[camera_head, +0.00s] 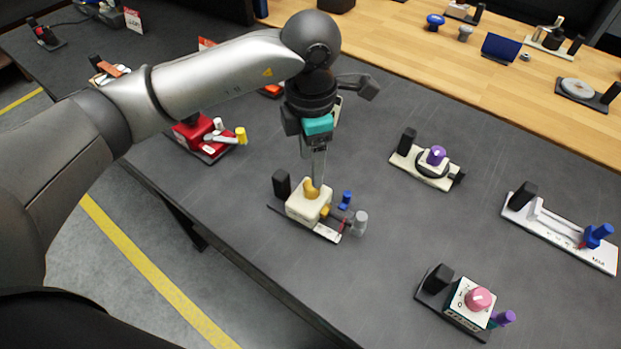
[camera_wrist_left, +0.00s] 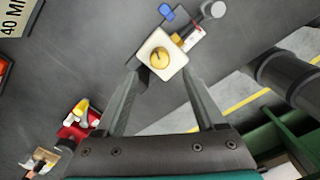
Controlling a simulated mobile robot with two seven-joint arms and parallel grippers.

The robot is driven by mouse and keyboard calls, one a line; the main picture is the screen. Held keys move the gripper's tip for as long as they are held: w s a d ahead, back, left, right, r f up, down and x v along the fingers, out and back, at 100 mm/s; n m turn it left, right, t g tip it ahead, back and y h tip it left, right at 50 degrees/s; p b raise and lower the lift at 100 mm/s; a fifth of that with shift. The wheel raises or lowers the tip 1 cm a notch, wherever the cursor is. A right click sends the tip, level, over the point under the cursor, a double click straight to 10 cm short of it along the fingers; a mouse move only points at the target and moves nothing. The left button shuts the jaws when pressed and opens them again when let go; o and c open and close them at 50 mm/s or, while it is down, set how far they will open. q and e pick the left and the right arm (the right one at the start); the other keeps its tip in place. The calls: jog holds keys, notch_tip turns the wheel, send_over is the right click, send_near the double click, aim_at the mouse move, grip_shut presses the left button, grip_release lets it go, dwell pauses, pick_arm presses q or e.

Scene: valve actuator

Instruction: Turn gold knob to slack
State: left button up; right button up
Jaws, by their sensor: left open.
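The gold knob (camera_head: 311,188) sits on top of a cream block-shaped valve device (camera_head: 303,205) on the dark table. In the left wrist view the gold knob (camera_wrist_left: 160,58) shows from above, on the cream block (camera_wrist_left: 172,74), with a dark line across its top. My left gripper (camera_head: 316,180) points down just over the knob. In the left wrist view its two fingers (camera_wrist_left: 168,82) are spread apart, with the knob a little beyond the tips and nothing between them. Whether a fingertip touches the device cannot be told. My right gripper is not seen.
Blue (camera_head: 346,198) and grey (camera_head: 360,220) parts stick out at the device's right side. A red device (camera_head: 195,135) stands to the left, a purple-knob device (camera_head: 437,156) to the right, and a pink-knob device (camera_head: 479,299) nearer. Bare table lies between them.

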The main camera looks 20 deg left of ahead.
aim_at(311, 189)
pick_arm(q)
notch_tip(311, 189, down, 6)
jog(key=shift+f, duration=0.15)
jog(key=shift+c, duration=0.2)
grip_shut()
dwell(0.5)
